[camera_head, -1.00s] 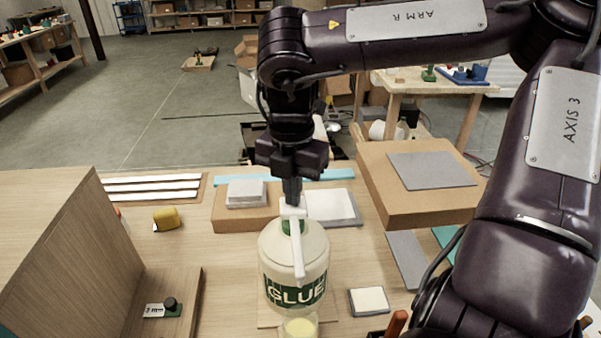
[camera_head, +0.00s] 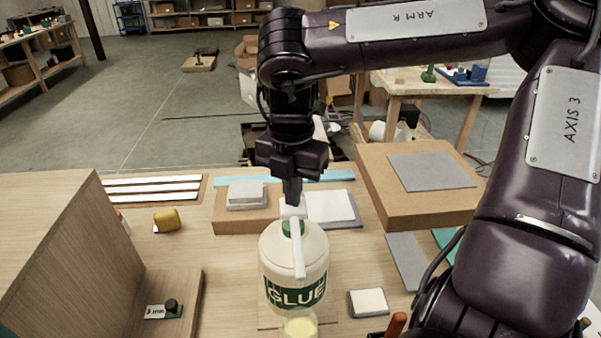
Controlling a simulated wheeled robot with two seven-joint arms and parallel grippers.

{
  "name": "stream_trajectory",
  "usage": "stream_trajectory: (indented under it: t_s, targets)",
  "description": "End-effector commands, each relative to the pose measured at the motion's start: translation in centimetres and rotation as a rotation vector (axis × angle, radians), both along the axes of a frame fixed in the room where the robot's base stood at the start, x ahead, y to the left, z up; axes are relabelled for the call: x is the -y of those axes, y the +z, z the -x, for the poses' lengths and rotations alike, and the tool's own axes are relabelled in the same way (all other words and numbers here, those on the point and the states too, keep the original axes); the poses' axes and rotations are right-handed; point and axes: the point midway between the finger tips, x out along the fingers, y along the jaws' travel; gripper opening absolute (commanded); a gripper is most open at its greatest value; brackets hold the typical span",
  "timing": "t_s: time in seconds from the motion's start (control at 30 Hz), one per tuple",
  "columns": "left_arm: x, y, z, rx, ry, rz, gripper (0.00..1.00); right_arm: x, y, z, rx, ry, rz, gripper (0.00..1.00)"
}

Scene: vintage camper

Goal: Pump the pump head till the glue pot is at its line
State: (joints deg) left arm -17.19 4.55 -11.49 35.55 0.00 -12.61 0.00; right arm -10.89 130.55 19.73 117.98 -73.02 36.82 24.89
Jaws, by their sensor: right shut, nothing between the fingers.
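The glue bottle (camera_head: 296,262) is cream with a green label and stands upright on the wooden bench. Its white pump head (camera_head: 296,224) has a long spout that points toward me, with a green collar below. The glue pot (camera_head: 300,324) stands in front of the bottle under the spout, with pale yellow glue in it. Its lower part is cut off by the frame edge, and I cannot make out its line. My right gripper (camera_head: 292,194) is shut and empty, pointing down, with its fingertips at the top of the pump head. My left gripper is not in view.
A cardboard box (camera_head: 420,185) with a grey pad stands to the right. A wooden panel (camera_head: 60,245) rises at the left. A yellow item (camera_head: 166,219), a small white-topped block (camera_head: 369,302) and stacked pads (camera_head: 247,195) lie around the bottle.

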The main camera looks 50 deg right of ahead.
Motion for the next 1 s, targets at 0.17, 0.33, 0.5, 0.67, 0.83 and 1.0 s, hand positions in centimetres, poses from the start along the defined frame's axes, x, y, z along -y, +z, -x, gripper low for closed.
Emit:
stream_trajectory:
  t_s: [0.17, 0.33, 0.5, 0.67, 0.83, 1.0]
  targets:
    - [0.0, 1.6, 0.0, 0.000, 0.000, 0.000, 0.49, 0.0, 1.8, 0.0, -0.001, 0.000, 0.000, 0.00]
    - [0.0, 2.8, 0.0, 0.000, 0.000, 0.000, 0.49, 0.0, 3.2, 0.0, 0.000, 0.000, 0.001, 0.00]
    - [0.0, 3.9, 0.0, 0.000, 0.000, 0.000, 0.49, 0.0, 4.6, 0.0, 0.000, -0.001, 0.001, 0.00]
    - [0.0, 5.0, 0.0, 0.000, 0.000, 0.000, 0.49, 0.0, 5.9, 0.0, 0.000, -0.001, 0.001, 0.00]
    - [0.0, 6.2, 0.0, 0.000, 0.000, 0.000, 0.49, 0.0, 7.3, 0.0, 0.000, -0.001, 0.001, 0.00]
    - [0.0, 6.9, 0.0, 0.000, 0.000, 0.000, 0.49, 0.0, 8.1, 0.0, 0.001, -0.001, 0.001, 0.00]
